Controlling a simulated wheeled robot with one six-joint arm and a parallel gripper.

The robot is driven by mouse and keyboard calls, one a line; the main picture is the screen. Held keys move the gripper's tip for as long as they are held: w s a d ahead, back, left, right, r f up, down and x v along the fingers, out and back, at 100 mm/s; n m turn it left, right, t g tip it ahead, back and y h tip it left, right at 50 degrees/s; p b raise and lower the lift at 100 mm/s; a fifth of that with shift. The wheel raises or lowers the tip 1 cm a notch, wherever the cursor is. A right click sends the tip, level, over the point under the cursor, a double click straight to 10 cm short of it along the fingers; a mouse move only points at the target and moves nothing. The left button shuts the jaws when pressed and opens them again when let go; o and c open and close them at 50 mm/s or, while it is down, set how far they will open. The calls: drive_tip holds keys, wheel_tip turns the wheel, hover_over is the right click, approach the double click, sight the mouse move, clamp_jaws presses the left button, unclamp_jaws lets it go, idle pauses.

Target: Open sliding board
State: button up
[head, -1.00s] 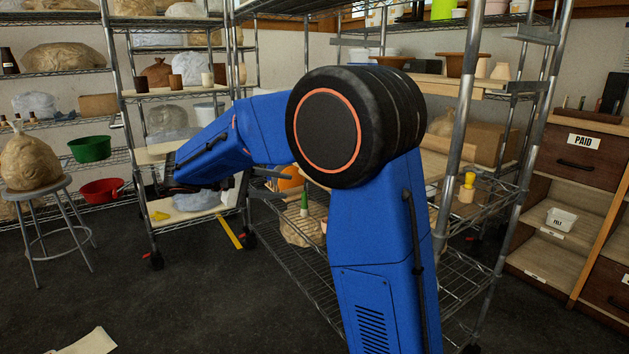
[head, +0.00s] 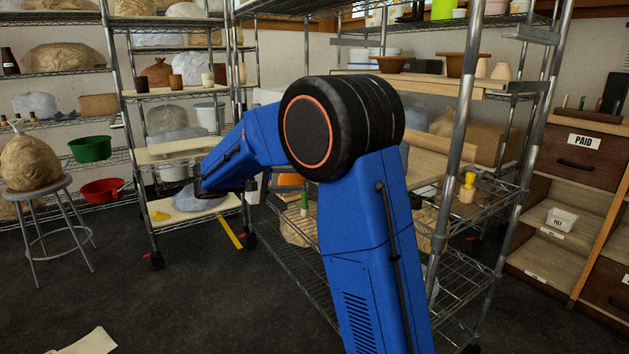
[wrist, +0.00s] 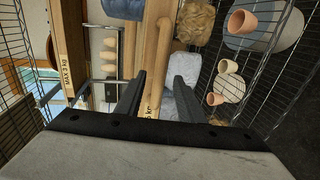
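Two pale wooden boards show in the wrist view. One, at the left, is marked "MAX 3 kg" (wrist: 67,70). The other, near the middle, carries a partly hidden "kg" marking (wrist: 152,90). I cannot tell which is the sliding board. My gripper (wrist: 160,80) is open, its two dark fingers apart, with the middle board showing between them. I see no clear contact, and the depth between them is hard to judge. In the head view, my blue arm hides most of the gripper.
Wire shelving racks stand at left and right. A wooden board (head: 415,86) lies on the right rack below brown bowls. A stool (head: 40,195) with a wrapped bundle stands at the left. Terracotta pots (wrist: 241,21) show in the wrist view. The floor (head: 200,300) in front is mostly clear.

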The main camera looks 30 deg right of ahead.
drive_tip(key=x, duration=0.7)
drive_tip(key=shift+d, duration=0.2)
clamp_jaws()
